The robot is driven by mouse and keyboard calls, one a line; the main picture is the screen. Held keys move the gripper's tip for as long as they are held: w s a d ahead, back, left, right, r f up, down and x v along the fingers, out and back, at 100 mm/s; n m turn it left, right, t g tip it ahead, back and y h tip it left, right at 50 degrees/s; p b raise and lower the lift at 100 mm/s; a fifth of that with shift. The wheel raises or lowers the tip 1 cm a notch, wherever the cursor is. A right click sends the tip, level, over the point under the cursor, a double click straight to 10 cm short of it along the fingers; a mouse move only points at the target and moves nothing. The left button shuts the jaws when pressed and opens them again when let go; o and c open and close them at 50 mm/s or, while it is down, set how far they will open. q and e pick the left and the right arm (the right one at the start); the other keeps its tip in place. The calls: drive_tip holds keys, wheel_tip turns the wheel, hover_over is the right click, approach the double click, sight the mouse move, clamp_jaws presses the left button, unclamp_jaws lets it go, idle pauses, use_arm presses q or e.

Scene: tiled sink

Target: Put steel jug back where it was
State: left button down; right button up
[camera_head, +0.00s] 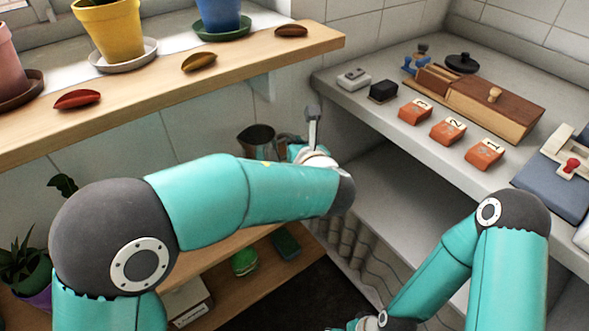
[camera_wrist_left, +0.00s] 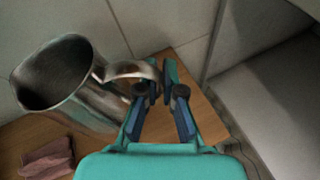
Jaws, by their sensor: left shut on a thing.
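The steel jug (camera_head: 256,139) shows behind my left forearm in the head view, below the wooden window shelf, with its lower part hidden. In the left wrist view the jug (camera_wrist_left: 72,85) is tilted in the picture, its dark open mouth facing the upper left. My left gripper (camera_wrist_left: 160,92) is shut on the jug's curved handle. In the head view this gripper (camera_head: 300,150) is mostly hidden by my wrist. I cannot tell whether the jug touches the wooden surface (camera_wrist_left: 195,60) beneath it. My right gripper (camera_head: 350,326) is cut off at the bottom edge.
The window shelf (camera_head: 200,75) holds potted plants and several pods. The grey counter (camera_head: 370,110) at right carries orange numbered blocks (camera_head: 448,130) and a wooden box (camera_head: 490,98). A lower wooden shelf (camera_head: 215,275) holds green items (camera_head: 285,243). A pink cloth (camera_wrist_left: 47,158) lies below the jug.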

use_arm(q)
wheel_tip(320, 180, down, 5)
drive_tip(key=shift+f+b, duration=0.2)
drive_tip(key=shift+b, duration=0.4)
drive_tip(key=c, duration=1.3)
unclamp_jaws()
drive_tip(key=shift+s, duration=0.1)
